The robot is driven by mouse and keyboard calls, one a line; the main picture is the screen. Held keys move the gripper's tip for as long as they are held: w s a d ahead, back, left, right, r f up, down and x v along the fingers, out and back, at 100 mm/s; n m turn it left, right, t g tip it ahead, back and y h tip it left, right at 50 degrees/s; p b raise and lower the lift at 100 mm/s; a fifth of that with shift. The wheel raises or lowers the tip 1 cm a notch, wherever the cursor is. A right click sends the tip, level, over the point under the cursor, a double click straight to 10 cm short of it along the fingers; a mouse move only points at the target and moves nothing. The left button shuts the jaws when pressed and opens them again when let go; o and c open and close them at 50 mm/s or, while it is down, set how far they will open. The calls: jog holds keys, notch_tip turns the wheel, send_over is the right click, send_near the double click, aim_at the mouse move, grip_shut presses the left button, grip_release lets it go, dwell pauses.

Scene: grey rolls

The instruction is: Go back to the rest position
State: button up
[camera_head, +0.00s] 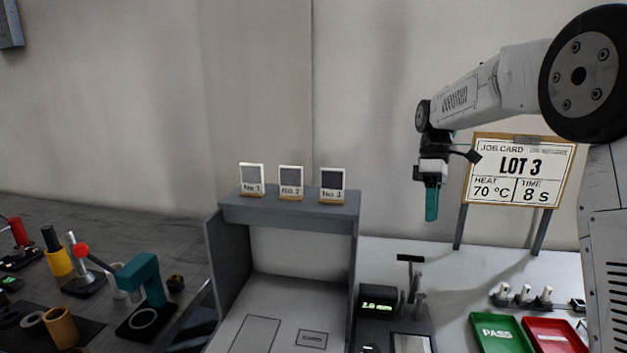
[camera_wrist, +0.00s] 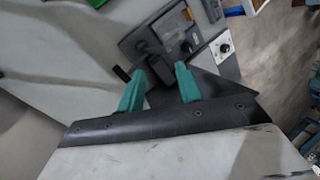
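My gripper (camera_head: 431,203) hangs in the air, teal fingers pointing down, above the table to the right of the grey stand and left of the job card board. In the wrist view, my gripper (camera_wrist: 160,85) shows its two teal fingers spread apart with nothing between them. A dark device lies below and beyond the fingertips. My arm reaches in from the right side of the head view, bent over at its elbow.
A job card board (camera_head: 520,170) reads LOT 3, 70 °C, 8 S. A grey stand (camera_head: 285,207) bears three cards. A device with a lit display (camera_head: 377,304) stands below my gripper. A green PASS tray (camera_head: 497,334) and a red tray (camera_head: 553,336) lie at right.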

jog(key=s+r+m+t, duration=0.25)
jog(key=s+r, duration=0.25)
jog(key=s, duration=0.6)
jog(key=s+f+m+t, duration=0.1)
jog(key=s+f+m, duration=0.2)
jog(key=s, duration=1)
jog(key=s+f+m+t, duration=0.2)
jog(key=s+m, duration=0.4)
jog(key=s, duration=0.7)
jog(key=shift+a+f+h, duration=0.15)
jog(key=shift+f+h, duration=0.25)
jog(key=shift+f, duration=0.1)
